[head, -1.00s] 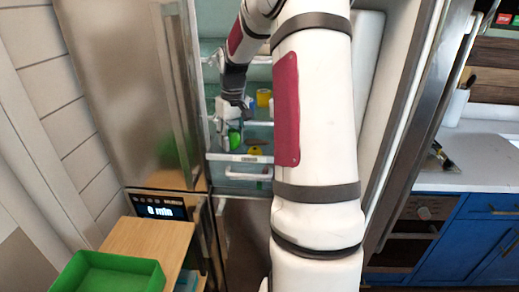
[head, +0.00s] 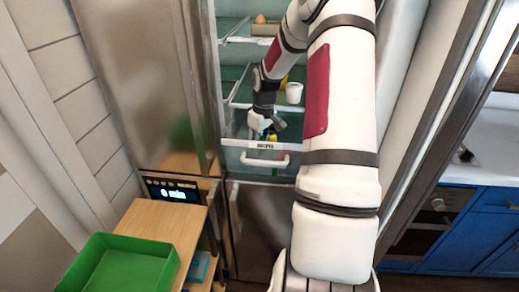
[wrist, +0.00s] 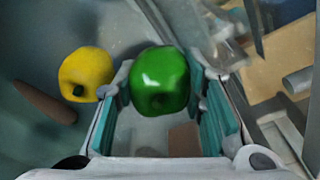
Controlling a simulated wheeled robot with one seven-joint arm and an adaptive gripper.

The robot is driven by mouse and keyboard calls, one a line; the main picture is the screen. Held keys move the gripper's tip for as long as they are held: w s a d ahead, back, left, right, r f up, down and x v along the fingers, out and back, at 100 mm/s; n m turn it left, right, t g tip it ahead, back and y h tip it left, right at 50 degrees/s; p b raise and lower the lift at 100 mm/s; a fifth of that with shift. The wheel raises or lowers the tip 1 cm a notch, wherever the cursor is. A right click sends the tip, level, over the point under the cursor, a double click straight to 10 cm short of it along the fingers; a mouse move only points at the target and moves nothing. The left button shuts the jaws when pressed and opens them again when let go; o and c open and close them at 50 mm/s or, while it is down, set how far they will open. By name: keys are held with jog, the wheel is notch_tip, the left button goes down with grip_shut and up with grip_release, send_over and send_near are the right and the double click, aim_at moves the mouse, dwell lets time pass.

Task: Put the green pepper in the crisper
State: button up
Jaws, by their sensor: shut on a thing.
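The green pepper (wrist: 160,78) sits between the pads of my gripper (wrist: 160,100) in the wrist view, and the gripper is shut on it. In the head view my gripper (head: 264,128) reaches down into the fridge, at the opening of the crisper (head: 238,158), behind its labelled front and white handle. The pepper is mostly hidden there. A yellow pepper (wrist: 86,72) lies just left of the green one in the wrist view. I cannot tell whether the green pepper touches the crisper floor.
A long brownish vegetable (wrist: 45,101) lies beyond the yellow pepper. A white cup (head: 293,92) stands on the shelf above the crisper, right of my gripper. Higher up is an egg-like thing (head: 260,19). A green bin (head: 120,265) stands on a wooden cart (head: 165,222) outside, front left.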

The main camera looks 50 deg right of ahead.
aim_at(262, 140)
jog(key=shift+f, duration=1.2)
jog(key=shift+f, duration=0.1)
jog(key=o, duration=1.1)
jog(key=shift+o, duration=0.2)
jog(key=r, duration=0.4)
jog(key=s+r, duration=0.1)
jog(key=r, duration=0.7)
jog(key=shift+s+r+b, duration=0.1)
jog(key=shift+s+b, duration=0.1)
jog(key=shift+b, duration=0.1)
